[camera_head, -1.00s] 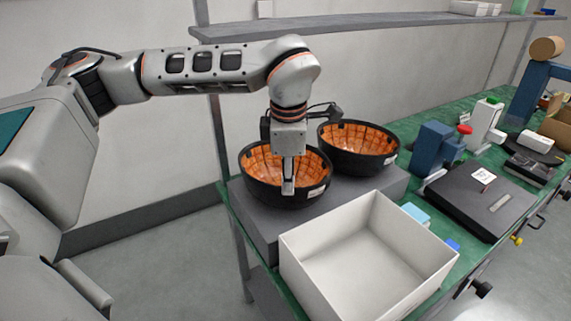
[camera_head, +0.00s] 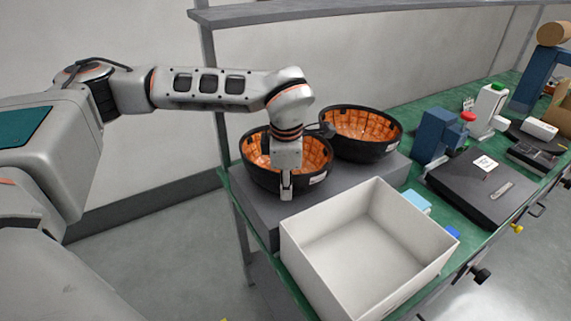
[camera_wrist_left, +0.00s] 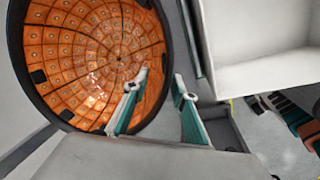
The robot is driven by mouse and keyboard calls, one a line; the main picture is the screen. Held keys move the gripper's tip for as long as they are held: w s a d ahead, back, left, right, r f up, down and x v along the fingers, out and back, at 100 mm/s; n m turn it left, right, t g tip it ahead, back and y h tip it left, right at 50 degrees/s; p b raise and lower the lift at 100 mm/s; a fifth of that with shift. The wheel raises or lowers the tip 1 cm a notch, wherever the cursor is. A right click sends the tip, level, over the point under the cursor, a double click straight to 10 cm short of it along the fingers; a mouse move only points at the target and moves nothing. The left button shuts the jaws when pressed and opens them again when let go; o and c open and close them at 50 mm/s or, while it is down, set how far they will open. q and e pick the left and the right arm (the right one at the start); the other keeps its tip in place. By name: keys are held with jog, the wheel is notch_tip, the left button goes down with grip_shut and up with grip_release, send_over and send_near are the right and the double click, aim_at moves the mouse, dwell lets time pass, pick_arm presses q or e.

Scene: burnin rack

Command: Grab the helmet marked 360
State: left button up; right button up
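Two upturned black helmets with orange padded insides stand on a grey block. The left helmet (camera_head: 316,155) is under my left arm, and it also shows in the left wrist view (camera_wrist_left: 85,55). The other helmet (camera_head: 362,128) is behind it to the right. Each has a small pale label, too small to read, so I cannot tell which is marked 360. My left gripper (camera_head: 286,190) is at the left helmet's near rim. In the left wrist view its fingers (camera_wrist_left: 160,82) are apart, one over the inside, one outside the rim. My right gripper is not in view.
An open white box (camera_head: 365,245) stands close in front of the grey block (camera_head: 252,208). Right of it on the green bench are a black case (camera_head: 480,187), a blue device (camera_head: 433,135) and other equipment. A shelf (camera_head: 300,14) runs along the wall above.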

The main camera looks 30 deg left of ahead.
pick_arm(q)
grip_shut()
jog(key=shift+r, duration=0.1)
